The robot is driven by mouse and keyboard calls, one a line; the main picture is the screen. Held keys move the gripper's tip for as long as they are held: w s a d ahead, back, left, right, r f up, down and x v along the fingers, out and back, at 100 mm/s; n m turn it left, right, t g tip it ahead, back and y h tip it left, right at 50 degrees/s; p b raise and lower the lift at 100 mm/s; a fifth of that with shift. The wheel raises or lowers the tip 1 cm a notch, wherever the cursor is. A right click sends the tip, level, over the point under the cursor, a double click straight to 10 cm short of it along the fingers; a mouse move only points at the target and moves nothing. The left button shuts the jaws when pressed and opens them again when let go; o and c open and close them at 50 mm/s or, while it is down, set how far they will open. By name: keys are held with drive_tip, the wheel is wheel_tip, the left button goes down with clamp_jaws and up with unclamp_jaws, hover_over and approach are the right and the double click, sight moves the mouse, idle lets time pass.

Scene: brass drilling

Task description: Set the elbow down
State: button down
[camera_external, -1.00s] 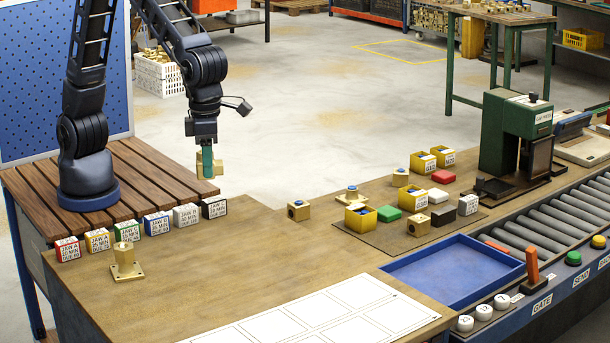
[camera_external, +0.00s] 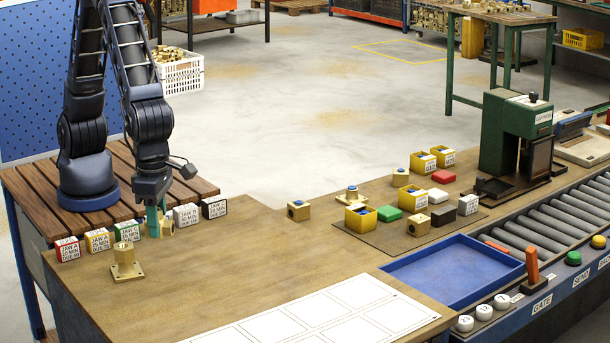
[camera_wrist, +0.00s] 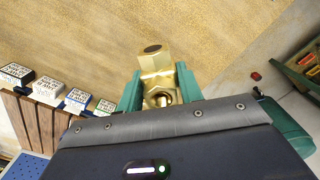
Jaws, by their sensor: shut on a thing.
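A brass elbow (camera_wrist: 157,62) sits between the two green fingers of my gripper (camera_wrist: 160,92) in the wrist view. In the external view my gripper (camera_external: 157,222) is at the left end of the bench, with the elbow (camera_external: 168,228) showing at its right side. My gripper is shut on it, close to the row of labelled jaw blocks and in front of the blue one, which it mostly hides. I cannot tell whether the elbow touches the bench top (camera_external: 225,265).
Jaw blocks stand along the bench's left edge, including a red one (camera_external: 68,250), a white one (camera_external: 186,215) and a black one (camera_external: 214,207). A flanged brass fitting (camera_external: 127,264) stands left of my gripper. Bench to the right is clear up to the white grid sheet (camera_external: 320,315).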

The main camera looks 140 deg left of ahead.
sight(166, 292)
wheel_tip(166, 292, down, 13)
drive_tip(key=shift+f, duration=0.1)
idle(0.5)
drive_tip(key=shift+f, duration=0.15)
drive_tip(key=c, duration=0.9)
unclamp_jaws()
wheel_tip(166, 292, up, 12)
drive_tip(key=shift+r, duration=0.2)
drive_tip(key=s+a+r+n+t, duration=0.1)
drive_tip(key=s+a+r+n, duration=0.2)
drive_tip(key=s+r+n, duration=0.6)
drive_tip(key=s+a+r+n+t, duration=0.15)
drive_tip(key=s+r+n, duration=0.25)
drive_tip(key=s+r, duration=0.55)
drive_tip(key=s+a+n, duration=0.1)
drive_tip(key=s+n, duration=0.3)
drive_tip(key=s, duration=0.3)
drive_tip(key=s+a+n+t, duration=0.1)
drive_tip(key=s+n, duration=0.4)
drive_tip(key=s, duration=0.3)
drive_tip(key=s+a+n+t, duration=0.1)
drive_tip(key=s+a+n, duration=0.1)
drive_tip(key=s+n, duration=0.3)
drive_tip(key=shift+s+f, duration=0.15)
drive_tip(key=shift+s, duration=1.55)
